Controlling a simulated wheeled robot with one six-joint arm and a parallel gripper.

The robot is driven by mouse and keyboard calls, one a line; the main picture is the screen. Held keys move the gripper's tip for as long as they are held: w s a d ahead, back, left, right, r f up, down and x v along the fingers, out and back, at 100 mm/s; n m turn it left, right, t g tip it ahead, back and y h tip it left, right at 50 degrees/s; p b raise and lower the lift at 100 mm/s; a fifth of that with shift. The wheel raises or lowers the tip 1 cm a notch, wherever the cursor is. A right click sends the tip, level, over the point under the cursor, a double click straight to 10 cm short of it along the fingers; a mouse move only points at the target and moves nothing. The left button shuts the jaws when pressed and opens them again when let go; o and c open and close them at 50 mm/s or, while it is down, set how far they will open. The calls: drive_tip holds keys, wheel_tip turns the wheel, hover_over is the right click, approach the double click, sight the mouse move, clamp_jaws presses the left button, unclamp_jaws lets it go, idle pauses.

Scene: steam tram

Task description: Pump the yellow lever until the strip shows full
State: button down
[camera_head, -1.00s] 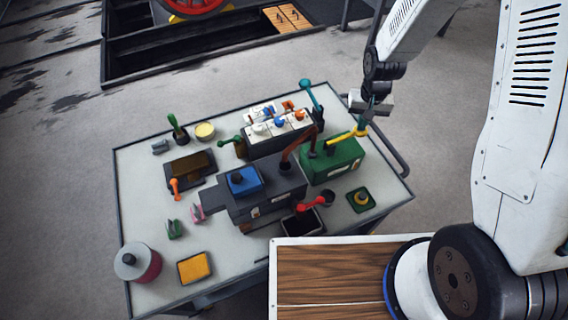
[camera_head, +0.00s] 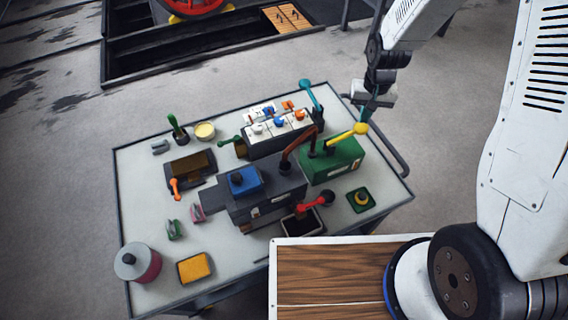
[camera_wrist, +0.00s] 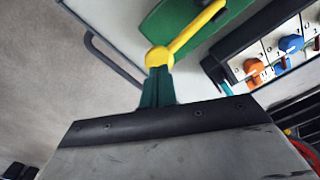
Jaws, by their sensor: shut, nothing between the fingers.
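The yellow lever (camera_head: 347,136) sticks out of the top of a green box (camera_head: 331,161) at the right side of the table. It ends in a round yellow knob, which also shows in the wrist view (camera_wrist: 159,57). My gripper (camera_head: 366,116) is shut and empty, right at the knob; in the wrist view its green fingertips (camera_wrist: 158,80) overlap the knob's near side. I cannot tell for sure whether they touch. I cannot make out the fill strip in these views.
A teal lever (camera_head: 306,86) and a white switch panel (camera_head: 279,122) stand left of the green box. A brown lever (camera_head: 298,145) and a red lever (camera_head: 312,204) are nearby. A handrail (camera_head: 386,142) runs along the table's right edge.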

sight(361, 126)
drive_tip(key=shift+f, duration=2.95)
drive_tip(key=shift+r, duration=2.95)
idle(1.9)
